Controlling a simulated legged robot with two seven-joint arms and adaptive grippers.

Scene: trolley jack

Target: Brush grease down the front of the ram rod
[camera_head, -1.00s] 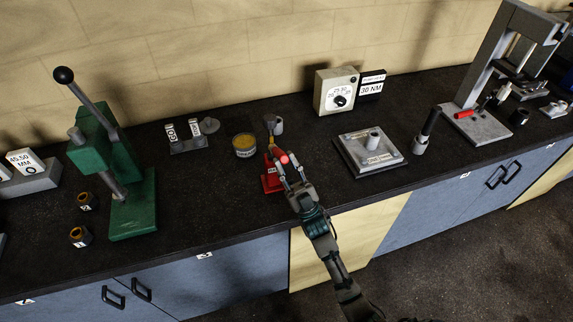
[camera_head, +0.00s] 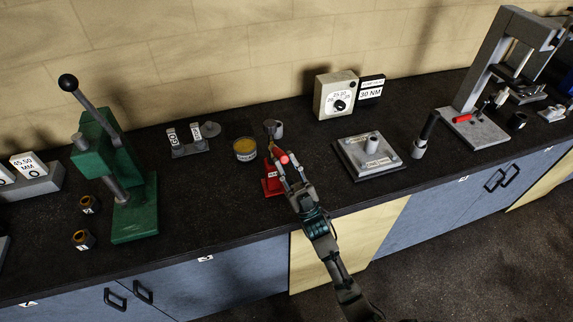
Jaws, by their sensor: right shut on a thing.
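My right gripper (camera_head: 286,170) is shut on a thin tool with a red handle end (camera_head: 285,159), which looks like the brush. The tool reaches away from me towards a small grey cup-like part (camera_head: 278,130); I cannot tell whether its far end touches that part. A red labelled block (camera_head: 271,185) stands just below and left of my fingertips, partly hidden. An open tin of yellow grease (camera_head: 245,149) stands to the left. I cannot tell for certain which part is the ram rod. My left gripper is not in view.
A green lever press (camera_head: 133,205) stands at the left. A grey plate with a short post (camera_head: 367,157), a dial box (camera_head: 336,95) and a black-handled tool (camera_head: 426,135) are to the right. A tall grey frame press (camera_head: 484,80) stands far right. The bench front is mostly clear.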

